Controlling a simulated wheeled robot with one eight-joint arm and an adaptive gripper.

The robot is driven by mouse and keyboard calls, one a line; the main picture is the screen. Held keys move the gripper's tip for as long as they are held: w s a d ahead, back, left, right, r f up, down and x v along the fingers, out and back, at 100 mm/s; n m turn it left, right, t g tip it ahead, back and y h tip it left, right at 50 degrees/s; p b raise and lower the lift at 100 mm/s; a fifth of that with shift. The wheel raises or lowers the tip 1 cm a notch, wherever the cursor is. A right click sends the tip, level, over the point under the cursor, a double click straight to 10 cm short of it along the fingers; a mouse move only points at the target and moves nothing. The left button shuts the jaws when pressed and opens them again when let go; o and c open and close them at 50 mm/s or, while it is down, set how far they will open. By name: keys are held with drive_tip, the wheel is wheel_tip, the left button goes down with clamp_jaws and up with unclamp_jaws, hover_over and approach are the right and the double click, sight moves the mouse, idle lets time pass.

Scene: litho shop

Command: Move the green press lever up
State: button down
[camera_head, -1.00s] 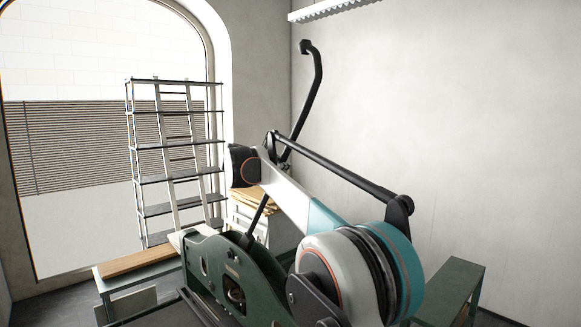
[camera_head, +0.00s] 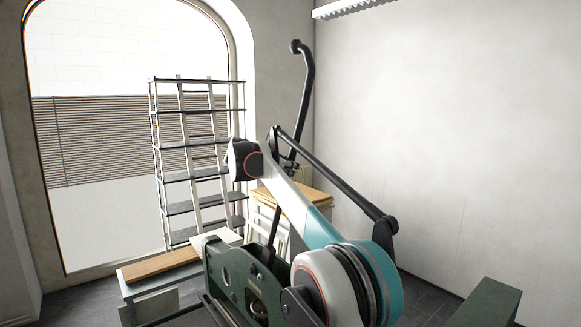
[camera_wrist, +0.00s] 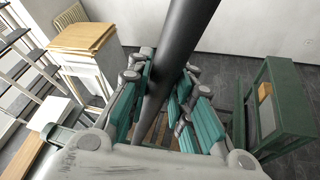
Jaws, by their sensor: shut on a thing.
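The press lever (camera_head: 307,85) is a long black bar with a bent upper end and a knob. It rises steeply from the green press (camera_head: 232,268) in the head view. In the wrist view the lever (camera_wrist: 188,35) runs between the teal-padded fingers of my gripper (camera_wrist: 165,82). The gripper is shut on the bar, with fingers on both sides. In the head view my own arm hides most of the gripper and part of the lever. The lever's pivot is partly hidden too.
A shelf rack (camera_head: 175,178) with a ladder stands by the arched window. A cabinet with a wooden top (camera_head: 318,195) is behind the press. A low bench (camera_head: 160,265) is at left, and a green table (camera_wrist: 292,85) at right. Grey floor shows between them.

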drive_tip(key=shift+w+a+r, duration=0.1)
drive_tip(key=shift+a+r, duration=0.1)
drive_tip(key=shift+r, duration=0.15)
drive_tip(key=c, duration=1.4)
unclamp_jaws()
drive_tip(key=shift+w+f, duration=0.1)
drive_tip(key=shift+c, duration=0.2)
drive_tip(key=shift+w+a+f, duration=0.15)
drive_tip(key=shift+w+a, duration=0.05)
drive_tip(key=shift+a, duration=0.1)
drive_tip(key=shift+s+d, duration=0.15)
drive_tip(key=shift+d, duration=0.05)
drive_tip(key=shift+s+a, duration=0.25)
drive_tip(key=shift+a, duration=0.05)
drive_tip(key=v, duration=1.1)
drive_tip(key=shift+s, duration=0.25)
drive_tip(key=shift+d, duration=0.15)
